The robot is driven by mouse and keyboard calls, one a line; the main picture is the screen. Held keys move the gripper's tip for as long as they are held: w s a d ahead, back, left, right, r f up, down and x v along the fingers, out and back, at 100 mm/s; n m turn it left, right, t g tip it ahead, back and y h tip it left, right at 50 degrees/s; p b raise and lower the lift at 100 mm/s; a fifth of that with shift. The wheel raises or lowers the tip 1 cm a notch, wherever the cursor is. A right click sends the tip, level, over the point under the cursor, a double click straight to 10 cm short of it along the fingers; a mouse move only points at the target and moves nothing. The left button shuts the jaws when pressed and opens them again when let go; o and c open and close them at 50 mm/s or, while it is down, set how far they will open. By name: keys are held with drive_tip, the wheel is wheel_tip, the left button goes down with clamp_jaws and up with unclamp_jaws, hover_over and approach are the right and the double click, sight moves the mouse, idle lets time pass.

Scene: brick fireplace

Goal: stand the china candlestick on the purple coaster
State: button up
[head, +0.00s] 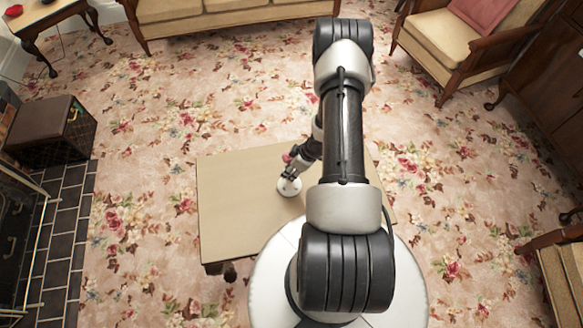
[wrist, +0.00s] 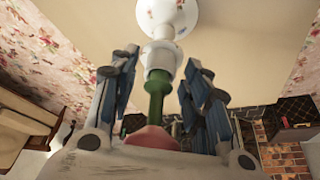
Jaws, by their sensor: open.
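The china candlestick (wrist: 160,55) is white with a floral foot, and a green candle-like shaft (wrist: 157,100) runs from it toward my palm, with a pink part (wrist: 152,138) at the near end. In the head view its white foot (head: 289,187) shows on the table, near the middle. My gripper (wrist: 161,64) is open, with one finger on each side of the candlestick's upper part and visible gaps beside it. The purple coaster is not visible in either view; my arm covers part of the table in the head view.
The beige table (head: 235,215) is bare on its left side. A brown box-like stool (head: 50,125) stands by the dark hearth tiles (head: 65,215) at the left. A sofa (head: 220,15) and an armchair (head: 450,45) stand at the back. Floral carpet surrounds the table.

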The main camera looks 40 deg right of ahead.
drive_tip(key=shift+r, duration=0.1)
drive_tip(key=p+v, duration=0.6)
drive_tip(key=v, duration=0.6)
drive_tip(key=w+d+r+m+h, duration=0.1)
drive_tip(key=w+r+h, duration=0.25)
drive_tip(key=r, duration=0.85)
drive_tip(key=w+d+r+m+h, duration=0.15)
drive_tip(key=w+r, duration=0.25)
drive_tip(key=r, duration=0.8)
drive_tip(key=s+a+r+m+h, duration=0.1)
drive_tip(key=s+a+r+m, duration=0.15)
drive_tip(key=a+r, duration=0.85)
drive_tip(key=s+a+r+y, duration=0.2)
drive_tip(key=s+a+r, duration=0.2)
drive_tip(key=s+a, duration=0.3)
drive_tip(key=s+a+r+y, duration=0.2)
drive_tip(key=s+a+r, duration=0.3)
drive_tip(key=s+a, duration=0.3)
drive_tip(key=shift+a+t, duration=0.3)
drive_tip(key=shift+a, duration=0.85)
